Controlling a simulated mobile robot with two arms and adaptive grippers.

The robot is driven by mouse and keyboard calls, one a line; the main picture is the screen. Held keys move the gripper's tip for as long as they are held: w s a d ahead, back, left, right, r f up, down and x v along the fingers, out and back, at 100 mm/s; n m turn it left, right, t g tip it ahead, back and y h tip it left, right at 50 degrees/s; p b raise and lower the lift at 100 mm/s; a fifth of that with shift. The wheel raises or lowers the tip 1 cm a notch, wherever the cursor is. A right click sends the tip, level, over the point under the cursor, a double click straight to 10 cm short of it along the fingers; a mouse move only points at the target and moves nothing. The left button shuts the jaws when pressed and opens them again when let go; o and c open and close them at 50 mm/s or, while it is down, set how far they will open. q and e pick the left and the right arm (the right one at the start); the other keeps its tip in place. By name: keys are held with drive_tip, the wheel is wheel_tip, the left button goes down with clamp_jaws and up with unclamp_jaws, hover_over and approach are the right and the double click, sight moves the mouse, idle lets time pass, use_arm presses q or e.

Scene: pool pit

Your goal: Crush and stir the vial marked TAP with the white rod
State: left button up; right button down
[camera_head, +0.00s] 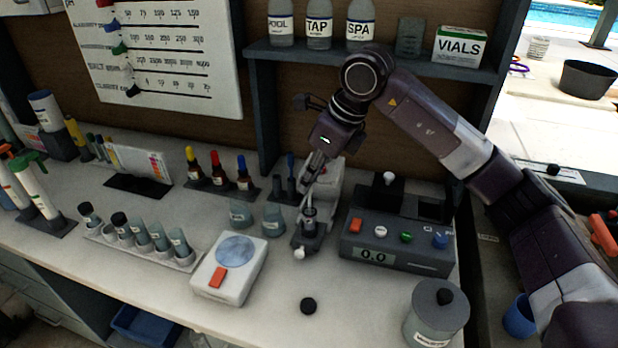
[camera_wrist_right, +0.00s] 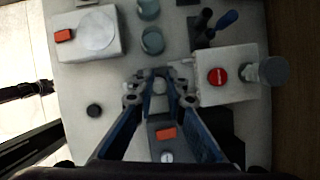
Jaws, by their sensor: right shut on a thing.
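My right gripper (camera_head: 311,180) points down over a small grey stand (camera_head: 307,242) left of the meter. It is shut on the slim white rod (camera_head: 306,200), whose lower end reaches a vial (camera_head: 309,222) in the stand. I cannot tell how deep the rod sits in it, and no label is readable on this vial. In the right wrist view the fingertips (camera_wrist_right: 160,88) meet over the stand and hide most of the rod and vial. A bottle marked TAP (camera_head: 318,28) stands on the shelf between POOL and SPA bottles. My left gripper is not in view.
The meter (camera_head: 396,244) reading 0.0 is just right of the stand. Two vials (camera_head: 273,220), a white device with a round plate (camera_head: 229,266) and a vial rack (camera_head: 140,243) stand left. A black cap (camera_head: 308,306) and lidded jar (camera_head: 437,312) are in front.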

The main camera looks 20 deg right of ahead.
drive_tip(key=shift+s+f+b, duration=0.15)
drive_tip(key=shift+f+b, duration=0.5)
drive_tip(key=shift+f, duration=0.2)
idle(1.5)
drive_tip(key=shift+r, duration=0.25)
drive_tip(key=shift+r, duration=0.25)
idle(0.3)
